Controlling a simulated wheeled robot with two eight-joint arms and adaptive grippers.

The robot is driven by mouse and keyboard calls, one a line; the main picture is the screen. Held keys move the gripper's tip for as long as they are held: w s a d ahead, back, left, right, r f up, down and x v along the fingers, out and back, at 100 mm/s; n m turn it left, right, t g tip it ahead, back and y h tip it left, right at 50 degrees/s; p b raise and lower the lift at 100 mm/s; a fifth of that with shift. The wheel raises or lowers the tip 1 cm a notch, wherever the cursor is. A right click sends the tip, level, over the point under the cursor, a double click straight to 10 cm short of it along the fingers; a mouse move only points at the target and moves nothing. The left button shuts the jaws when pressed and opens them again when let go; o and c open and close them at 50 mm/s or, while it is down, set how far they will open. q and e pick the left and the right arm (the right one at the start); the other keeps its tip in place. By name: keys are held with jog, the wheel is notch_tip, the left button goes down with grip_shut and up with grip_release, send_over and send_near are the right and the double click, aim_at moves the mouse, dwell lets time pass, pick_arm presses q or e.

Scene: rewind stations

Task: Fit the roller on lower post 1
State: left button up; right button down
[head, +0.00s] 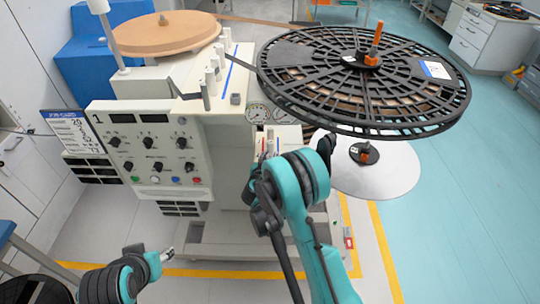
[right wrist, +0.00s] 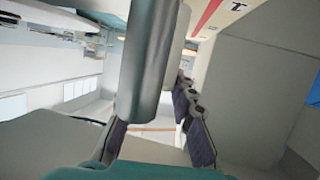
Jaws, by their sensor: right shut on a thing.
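In the right wrist view, a smooth grey cylinder, the roller (right wrist: 152,60), stands large in front of the dark fingers of my right gripper (right wrist: 157,140), which is shut on it. Behind it, a pale plate with a red stripe (right wrist: 208,14) bears a "1" mark. I cannot make out a bare lower post 1 there. In the head view, my right arm reaches up to the front of the machine, just left of the big black reel, and hides the roller and most of the gripper. My left gripper (head: 167,255) is low at the left, apart from the machine; its jaws are too small to judge.
The beige rewind machine (head: 150,150) has a knob panel and a sign (head: 72,130). A big black spoked reel (head: 365,80) overhangs right of my right arm, above a pale disc (head: 385,175). A tan roll (head: 165,33) sits at the back left. Floor at the right is clear.

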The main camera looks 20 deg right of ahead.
jog(key=shift+f, duration=0.55)
jog(key=c, duration=1.2)
grip_release()
jog(key=shift+s, duration=0.1)
jog(key=v, duration=0.7)
jog(key=shift+s+a+r, duration=0.1)
jog(key=shift+a, duration=0.1)
